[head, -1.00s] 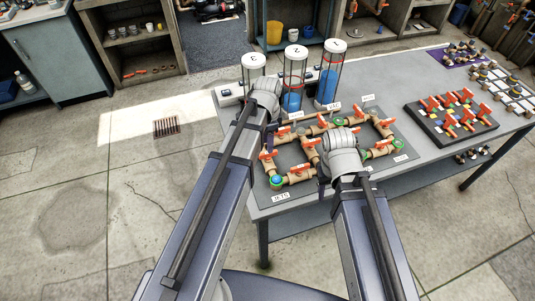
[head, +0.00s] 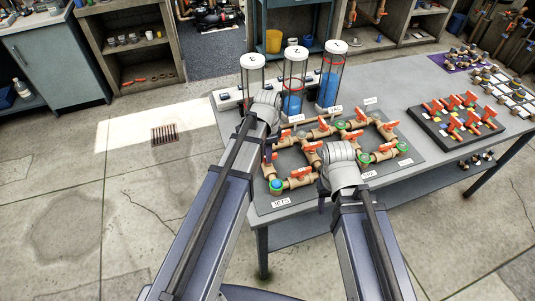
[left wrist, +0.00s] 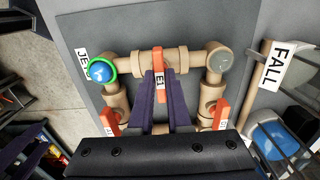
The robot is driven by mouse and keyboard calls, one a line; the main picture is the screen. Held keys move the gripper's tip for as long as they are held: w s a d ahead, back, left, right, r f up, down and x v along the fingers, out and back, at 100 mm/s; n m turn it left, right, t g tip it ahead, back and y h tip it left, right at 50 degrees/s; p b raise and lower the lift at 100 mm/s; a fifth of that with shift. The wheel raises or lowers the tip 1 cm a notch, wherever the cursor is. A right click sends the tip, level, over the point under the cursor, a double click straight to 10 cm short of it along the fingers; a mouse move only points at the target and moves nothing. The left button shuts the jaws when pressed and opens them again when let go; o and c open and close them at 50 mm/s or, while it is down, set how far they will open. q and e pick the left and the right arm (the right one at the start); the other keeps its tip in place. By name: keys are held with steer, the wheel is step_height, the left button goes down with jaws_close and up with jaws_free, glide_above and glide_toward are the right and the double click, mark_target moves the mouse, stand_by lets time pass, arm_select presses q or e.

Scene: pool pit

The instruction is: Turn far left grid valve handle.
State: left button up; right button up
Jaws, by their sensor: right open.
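The far left grid valve has an orange handle labelled E1 (left wrist: 159,72), on the tan pipe run between the blue-capped, green-ringed JETS corner and a grey-capped corner in the left wrist view. In the head view a little orange (head: 274,157) shows beside my left gripper (head: 267,150), which hides most of that valve. In the left wrist view the two purple fingers of my left gripper (left wrist: 158,77) stand close on both sides of the handle, with its label between the tips. My right gripper (head: 323,197) hangs below its wrist at the front of the grid, mostly hidden.
Other orange handles (head: 305,174) on the pipe grid lie close by. Three clear cylinders with white caps (head: 295,80) stand behind the grid. A black board (head: 455,122) of orange handles lies to the right. The floor left of the table is clear.

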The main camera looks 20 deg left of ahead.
arm_select(q)
jaws_close()
stand_by(0.3)
steer(key=n, duration=0.8)
steer(key=shift+n, duration=0.3)
steer(key=n, duration=0.9)
steer(key=shift+n, duration=0.3)
